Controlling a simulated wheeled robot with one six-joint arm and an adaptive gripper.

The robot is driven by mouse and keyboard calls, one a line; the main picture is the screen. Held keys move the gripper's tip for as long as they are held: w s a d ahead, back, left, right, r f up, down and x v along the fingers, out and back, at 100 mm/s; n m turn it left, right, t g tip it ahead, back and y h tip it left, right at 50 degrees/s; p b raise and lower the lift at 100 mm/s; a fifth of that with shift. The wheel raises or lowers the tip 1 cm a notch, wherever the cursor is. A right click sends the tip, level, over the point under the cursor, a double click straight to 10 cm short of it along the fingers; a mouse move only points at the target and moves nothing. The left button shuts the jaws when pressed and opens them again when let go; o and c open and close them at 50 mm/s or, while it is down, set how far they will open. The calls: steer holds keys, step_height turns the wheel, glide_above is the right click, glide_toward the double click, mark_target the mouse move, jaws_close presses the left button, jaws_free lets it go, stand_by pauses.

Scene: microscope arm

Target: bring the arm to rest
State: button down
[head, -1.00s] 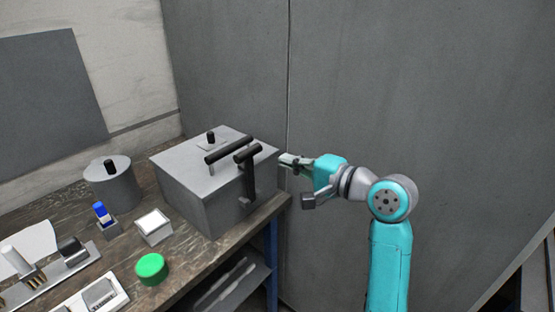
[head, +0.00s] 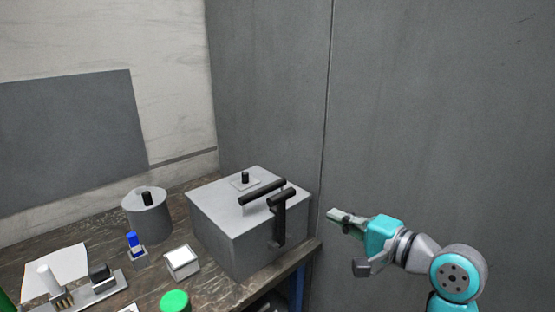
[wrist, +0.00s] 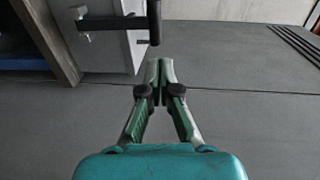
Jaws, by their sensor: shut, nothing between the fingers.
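My gripper (head: 340,215) is shut and empty at the end of my teal arm, to the right of the grey box on the bench and in front of the grey wall. In the wrist view my gripper (wrist: 160,70) has its fingertips together, with nothing between them. The black handle (wrist: 153,22) of the box is close ahead of the fingertips in that view, and a gap shows between them. In the head view the arm is bent, with its lower part cut off by the bottom edge.
A grey box (head: 222,235) with black handles stands at the right end of the wooden bench (head: 213,293). A grey canister (head: 147,222), a blue-topped item (head: 134,242), a white block (head: 182,262) and a green disc (head: 175,301) stand left of it. The right side is open before the wall (head: 450,120).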

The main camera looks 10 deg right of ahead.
steer(key=s+f+t+h, duration=0.1)
steer(key=s+f+h, duration=0.3)
steer(key=f, duration=0.7)
steer(key=s+f+t+h, duration=0.1)
steer(key=s+f+h, duration=0.1)
steer(key=s+f, duration=0.65)
steer(key=s+f+n+h, duration=0.2)
steer(key=s+f+h, duration=0.1)
steer(key=s+f, duration=0.8)
steer(key=s+r+n+g, duration=0.1)
steer(key=s+n, duration=0.7)
steer(key=s, duration=1.4)
steer(key=shift+s+d+r+n+h, duration=0.2)
steer(key=shift+r+n+h, duration=0.15)
steer(key=shift+r, duration=0.45)
